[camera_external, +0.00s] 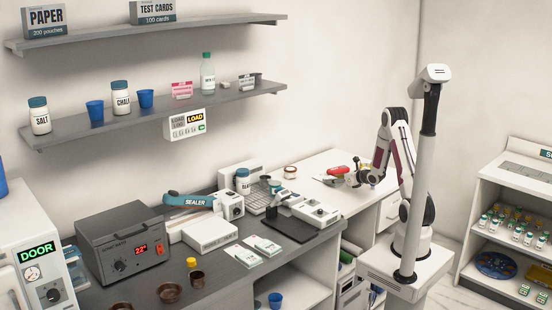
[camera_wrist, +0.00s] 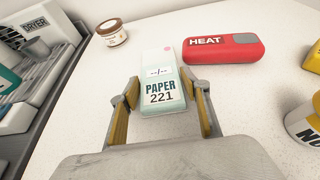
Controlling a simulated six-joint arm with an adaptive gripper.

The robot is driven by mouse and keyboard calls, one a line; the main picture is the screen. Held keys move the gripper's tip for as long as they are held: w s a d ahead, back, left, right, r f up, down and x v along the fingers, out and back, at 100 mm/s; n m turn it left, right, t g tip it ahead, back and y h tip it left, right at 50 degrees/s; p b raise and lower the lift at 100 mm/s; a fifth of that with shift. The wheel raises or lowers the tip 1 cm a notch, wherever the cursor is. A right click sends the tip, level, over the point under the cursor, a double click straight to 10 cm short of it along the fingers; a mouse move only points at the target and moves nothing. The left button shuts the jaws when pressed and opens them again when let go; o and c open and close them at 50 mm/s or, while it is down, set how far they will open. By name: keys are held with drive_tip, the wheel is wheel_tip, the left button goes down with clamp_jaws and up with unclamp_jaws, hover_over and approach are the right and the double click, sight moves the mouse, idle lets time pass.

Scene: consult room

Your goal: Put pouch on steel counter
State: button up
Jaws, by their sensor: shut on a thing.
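A pale green and white pouch (camera_wrist: 160,92) marked PAPER 221 lies between the fingers of my gripper (camera_wrist: 166,100) in the wrist view. My gripper is shut on the pouch. In the external view my gripper (camera_external: 362,182) is low over the white table at the back; the pouch is too small to make out there. A grey counter (camera_external: 225,286) runs along the wall at the left.
A red HEAT case (camera_wrist: 222,47) lies beyond the pouch, and a brown-lidded jar (camera_wrist: 111,33) stands left of it. A yellow-and-white container (camera_wrist: 304,125) is at the right. The white table (camera_external: 322,160) is partly clear. Sealer (camera_external: 190,200) and oven (camera_external: 125,245) crowd the grey counter.

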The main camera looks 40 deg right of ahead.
drive_tip(key=shift+f, duration=0.15)
drive_tip(key=o, duration=1)
drive_tip(key=shift+o, duration=0.2)
drive_tip(key=shift+s+r, duration=0.35)
drive_tip(key=shift+s, duration=0.15)
drive_tip(key=v, duration=1.1)
drive_tip(key=shift+r, duration=0.15)
